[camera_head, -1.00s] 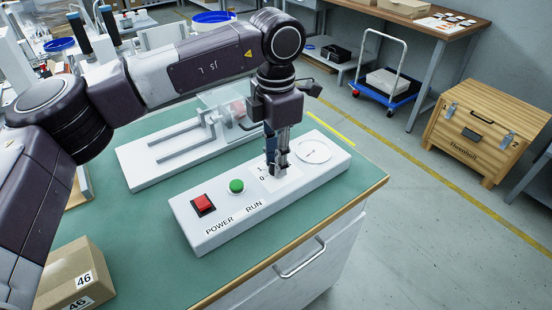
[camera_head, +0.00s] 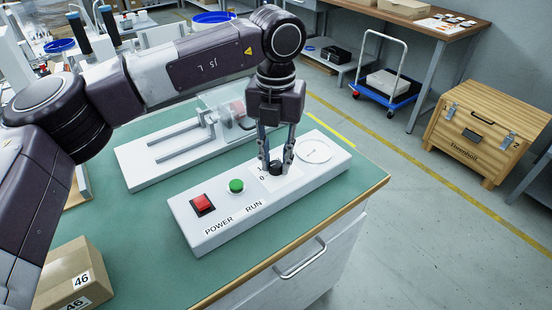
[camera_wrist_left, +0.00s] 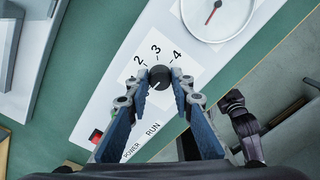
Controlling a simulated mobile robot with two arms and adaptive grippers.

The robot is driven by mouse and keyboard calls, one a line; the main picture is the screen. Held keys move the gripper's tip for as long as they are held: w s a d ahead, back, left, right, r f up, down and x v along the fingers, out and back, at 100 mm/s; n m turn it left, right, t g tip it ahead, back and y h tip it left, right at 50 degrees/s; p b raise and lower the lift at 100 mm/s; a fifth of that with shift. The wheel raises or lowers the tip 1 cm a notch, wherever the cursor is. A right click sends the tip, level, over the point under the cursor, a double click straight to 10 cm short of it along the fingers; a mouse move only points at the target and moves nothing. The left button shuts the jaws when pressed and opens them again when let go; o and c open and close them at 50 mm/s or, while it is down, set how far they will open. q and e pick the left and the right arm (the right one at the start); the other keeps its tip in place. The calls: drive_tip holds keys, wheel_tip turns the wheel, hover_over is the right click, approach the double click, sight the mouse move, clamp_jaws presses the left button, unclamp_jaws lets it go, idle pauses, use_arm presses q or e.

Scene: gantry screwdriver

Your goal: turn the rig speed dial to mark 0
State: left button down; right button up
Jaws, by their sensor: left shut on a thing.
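The speed dial (camera_head: 276,168) is a small black knob on a white control panel (camera_head: 222,236). It also shows in the left wrist view (camera_wrist_left: 159,75), with the marks 2, 3 and 4 around its far side. A 0 shows left of it in the head view. My left gripper (camera_head: 277,165) points down over the panel, shut on the dial with one finger on each side. In the left wrist view the gripper (camera_wrist_left: 160,88) hides part of the scale. A pale line on the knob seems to point down-left.
A red POWER switch (camera_head: 203,204) and a green RUN button (camera_head: 236,186) lie left of the dial. A round gauge (camera_head: 314,151) with a red needle (camera_wrist_left: 213,12) lies right of it. A railed rig (camera_head: 150,175) stands behind, and a cardboard box (camera_head: 58,272) at front left.

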sight(276, 164)
use_arm(q)
drive_tip(key=shift+w+r+n, duration=0.1)
drive_tip(key=shift+n, duration=0.4)
drive_tip(key=c, duration=1.7)
unclamp_jaws()
drive_tip(key=shift+c, duration=0.2)
drive_tip(key=shift+o, duration=0.3)
wheel_tip(276, 164, up, 12)
